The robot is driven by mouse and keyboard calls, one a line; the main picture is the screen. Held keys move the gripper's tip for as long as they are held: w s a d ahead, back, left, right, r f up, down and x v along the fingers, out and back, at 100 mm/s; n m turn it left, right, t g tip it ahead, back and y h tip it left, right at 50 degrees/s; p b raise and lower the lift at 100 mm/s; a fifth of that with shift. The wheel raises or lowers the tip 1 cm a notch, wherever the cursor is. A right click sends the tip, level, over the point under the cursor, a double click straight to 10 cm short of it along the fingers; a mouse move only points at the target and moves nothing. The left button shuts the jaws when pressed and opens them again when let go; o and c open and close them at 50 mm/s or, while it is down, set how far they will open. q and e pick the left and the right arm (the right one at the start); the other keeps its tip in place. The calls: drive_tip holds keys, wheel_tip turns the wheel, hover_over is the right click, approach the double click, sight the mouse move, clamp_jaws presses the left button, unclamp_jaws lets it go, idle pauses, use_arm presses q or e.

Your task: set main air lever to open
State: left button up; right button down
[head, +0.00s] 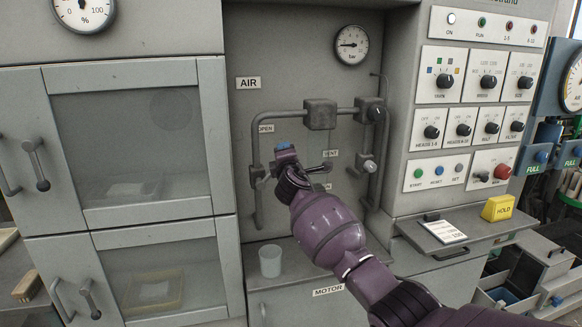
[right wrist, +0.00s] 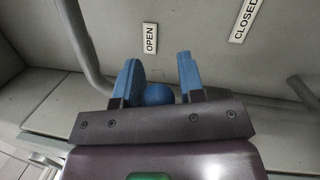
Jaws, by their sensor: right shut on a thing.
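The main air lever's blue ball knob (right wrist: 160,94) shows between the blue fingers of my right gripper (right wrist: 160,80) in the right wrist view. It sits just below the OPEN label (right wrist: 150,38); the CLOSED label (right wrist: 246,20) is further right. My right gripper (head: 284,150) is shut on the knob. In the head view the gripper is in front of the air panel, beside the OPEN label (head: 265,128), and hides the knob and most of the lever. My left gripper is not in view.
A pipe loop with a grey block (head: 320,114) surrounds the lever area. A small vent handle (head: 318,168) is right of my gripper. A pressure gauge (head: 352,45) is above. The control panel (head: 412,150) is at right.

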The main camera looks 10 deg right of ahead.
sight(257, 140)
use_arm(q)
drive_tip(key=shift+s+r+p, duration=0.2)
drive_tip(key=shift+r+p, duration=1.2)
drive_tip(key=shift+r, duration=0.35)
use_arm(e)
drive_tip(key=shift+s+a+r+n+t+y, duration=0.15)
drive_tip(key=shift+a+r+n+y, duration=0.35)
drive_tip(key=shift+a+n, duration=0.95)
drive_tip(key=shift+a+r+n+t+y, duration=0.1)
drive_tip(key=shift+a+r+n+y, duration=0.4)
drive_tip(key=shift+a+n, duration=0.9)
drive_tip(key=shift+s+a+r+n+t+y, duration=0.15)
drive_tip(key=shift+a+r+n+y, duration=0.45)
drive_tip(key=shift+n, duration=1.35)
drive_tip(key=shift+w+a, duration=0.1)
drive_tip(key=shift+a, duration=0.15)
drive_tip(key=shift+f, duration=0.1)
drive_tip(key=c, duration=1.1)
unclamp_jaws()
drive_tip(key=o, duration=0.4)
drive_tip(key=shift+a, duration=0.15)
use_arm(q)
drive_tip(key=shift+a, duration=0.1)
use_arm(e)
drive_tip(key=shift+d, duration=0.2)
